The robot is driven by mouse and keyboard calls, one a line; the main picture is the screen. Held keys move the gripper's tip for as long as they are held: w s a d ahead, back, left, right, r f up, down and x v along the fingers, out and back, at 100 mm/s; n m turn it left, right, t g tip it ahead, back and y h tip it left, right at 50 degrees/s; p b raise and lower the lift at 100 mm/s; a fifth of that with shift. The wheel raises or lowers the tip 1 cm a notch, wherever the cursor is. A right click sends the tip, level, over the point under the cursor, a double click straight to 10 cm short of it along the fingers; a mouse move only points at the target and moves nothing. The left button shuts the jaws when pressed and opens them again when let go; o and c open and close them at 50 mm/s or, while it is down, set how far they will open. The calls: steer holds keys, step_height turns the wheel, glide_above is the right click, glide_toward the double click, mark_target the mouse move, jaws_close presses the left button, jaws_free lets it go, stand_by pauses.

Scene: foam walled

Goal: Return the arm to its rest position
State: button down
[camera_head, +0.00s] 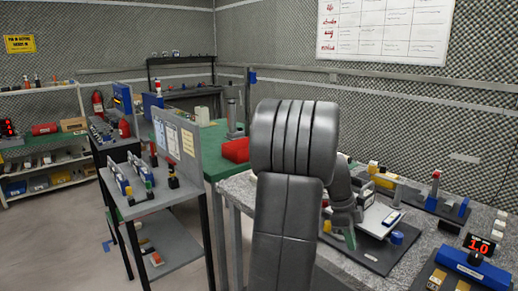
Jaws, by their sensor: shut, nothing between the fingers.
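My arm (290,190) rises through the middle of the head view, a dark grey upper link with a thick ribbed joint on top. Behind it, to the right, the far part of my arm bends down over the grey speckled bench (237,188). My gripper (344,234) is at the low end of that part, small and partly hidden by my own links. It is shut, and I see nothing held in it. It is close to the left side of a dark base plate with a white device (375,217); I cannot tell whether they touch.
A fixture with a red knob (436,174) and a blue unit by a red display (479,246) are farther right. A grey cart (160,196) with a panel stands left. Open floor lies at far left.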

steer(key=d+n, duration=0.1)
steer(key=n, duration=0.1)
steer(key=d+n+t+p, duration=0.1)
steer(key=n, duration=0.1)
steer(key=shift+w+r+h, duration=0.15)
steer(key=shift+w+h, duration=0.05)
steer(key=shift+h, duration=0.1)
steer(key=n+p, duration=0.1)
steer(key=d+n+t+p, duration=0.1)
steer(key=shift+w+d+n, duration=0.15)
steer(key=shift+w+n, duration=0.15)
steer(key=shift+w, duration=0.05)
steer(key=shift+w+d+n, duration=0.1)
steer(key=shift+n, duration=0.3)
